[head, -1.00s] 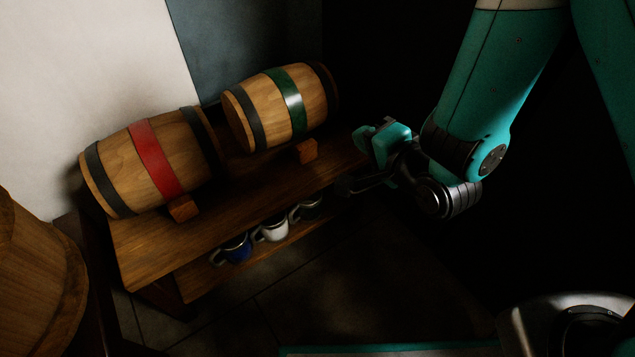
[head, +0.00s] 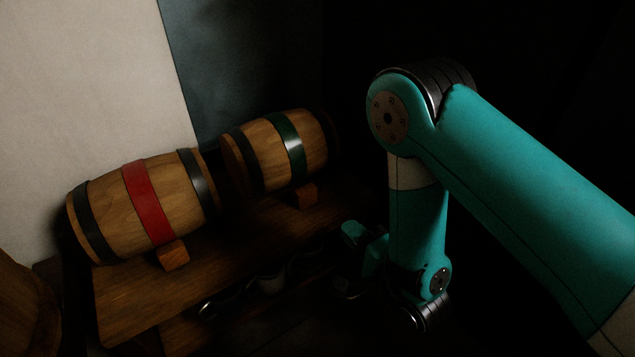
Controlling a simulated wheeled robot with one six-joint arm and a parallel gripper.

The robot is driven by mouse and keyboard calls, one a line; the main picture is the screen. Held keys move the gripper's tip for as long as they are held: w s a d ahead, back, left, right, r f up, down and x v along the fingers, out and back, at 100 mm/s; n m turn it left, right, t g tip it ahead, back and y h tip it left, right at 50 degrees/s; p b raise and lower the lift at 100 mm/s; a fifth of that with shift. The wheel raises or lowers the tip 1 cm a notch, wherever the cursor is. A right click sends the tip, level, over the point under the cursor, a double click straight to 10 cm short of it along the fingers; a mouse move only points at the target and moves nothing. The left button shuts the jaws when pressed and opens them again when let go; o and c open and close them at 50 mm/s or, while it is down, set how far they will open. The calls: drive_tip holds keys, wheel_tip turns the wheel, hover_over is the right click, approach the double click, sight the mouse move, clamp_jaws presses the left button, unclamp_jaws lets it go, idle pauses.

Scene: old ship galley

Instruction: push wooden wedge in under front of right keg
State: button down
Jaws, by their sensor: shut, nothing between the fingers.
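The right keg (head: 262,155), wooden with a green band, lies on its side on the shelf's upper board (head: 235,238). A small reddish-brown wooden wedge (head: 305,196) sits at its front lower edge; I cannot tell how far under it reaches. The left keg (head: 135,205), with a red band, has a similar wedge (head: 173,255) at its front. My gripper (head: 345,287) is shut and empty, low to the right of the shelf and apart from both wedges. Its fingertips are dark and hard to make out.
Part of a large wooden barrel (head: 22,315) shows at the lower left. A pale wall (head: 75,85) stands behind the left keg. The right side is very dark.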

sight(311, 190)
drive_tip(key=p+x, duration=0.1)
drive_tip(key=x, duration=0.4)
drive_tip(key=p+x, duration=0.2)
drive_tip(key=x, duration=0.4)
drive_tip(key=shift+f, duration=0.2)
drive_tip(key=shift+w+a+r, duration=0.15)
drive_tip(key=shift+w+a, duration=0.15)
drive_tip(key=shift+w, duration=0.1)
drive_tip(key=shift+w+a, duration=0.1)
drive_tip(key=shift+w, duration=0.05)
drive_tip(key=shift+w+a, duration=0.35)
drive_tip(key=shift+w, duration=0.15)
drive_tip(key=shift+s, duration=0.15)
